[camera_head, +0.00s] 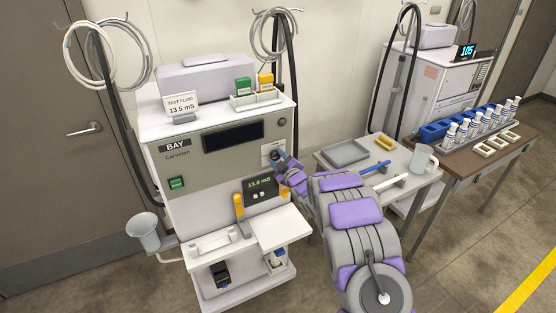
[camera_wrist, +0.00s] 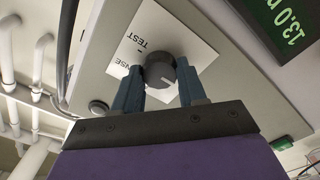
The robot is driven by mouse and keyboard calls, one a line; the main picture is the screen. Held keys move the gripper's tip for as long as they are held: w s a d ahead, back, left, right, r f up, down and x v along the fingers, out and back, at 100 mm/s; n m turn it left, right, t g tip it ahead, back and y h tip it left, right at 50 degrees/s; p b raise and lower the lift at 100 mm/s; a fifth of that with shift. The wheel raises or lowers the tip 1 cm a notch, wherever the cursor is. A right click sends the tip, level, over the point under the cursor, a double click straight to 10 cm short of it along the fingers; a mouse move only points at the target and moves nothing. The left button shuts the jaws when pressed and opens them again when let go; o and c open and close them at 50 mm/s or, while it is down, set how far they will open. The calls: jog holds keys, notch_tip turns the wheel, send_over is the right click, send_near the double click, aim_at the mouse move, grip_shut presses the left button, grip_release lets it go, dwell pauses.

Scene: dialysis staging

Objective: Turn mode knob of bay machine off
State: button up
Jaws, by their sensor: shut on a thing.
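The bay machine (camera_head: 220,167) is a white and beige cabinet labelled BAY, at the left of the head view. Its mode knob (camera_wrist: 159,70) is a dark grey round knob with a pale pointer line, on a white label plate (camera_wrist: 190,47) where "TEST" and part of another word show. My gripper (camera_wrist: 160,84) has its two blue-grey fingers on either side of the knob, shut on it. In the head view my gripper (camera_head: 281,160) is at the right of the machine's front panel and mostly hides the knob.
A green switch (camera_head: 176,183) and a small display (camera_head: 260,188) reading 13.0 are on the machine. A shelf (camera_head: 285,228) juts out below. A side table with a grey tray (camera_head: 345,153) and a pitcher (camera_head: 422,158) stands to the right. A jug (camera_head: 143,232) hangs at left.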

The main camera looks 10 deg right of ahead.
jog(key=o, duration=1.1)
jog(key=shift+f, duration=0.1)
jog(key=shift+c, duration=0.2)
jog(key=shift+s, duration=0.15)
jog(key=p+v, duration=0.3)
jog(key=v, duration=1.4)
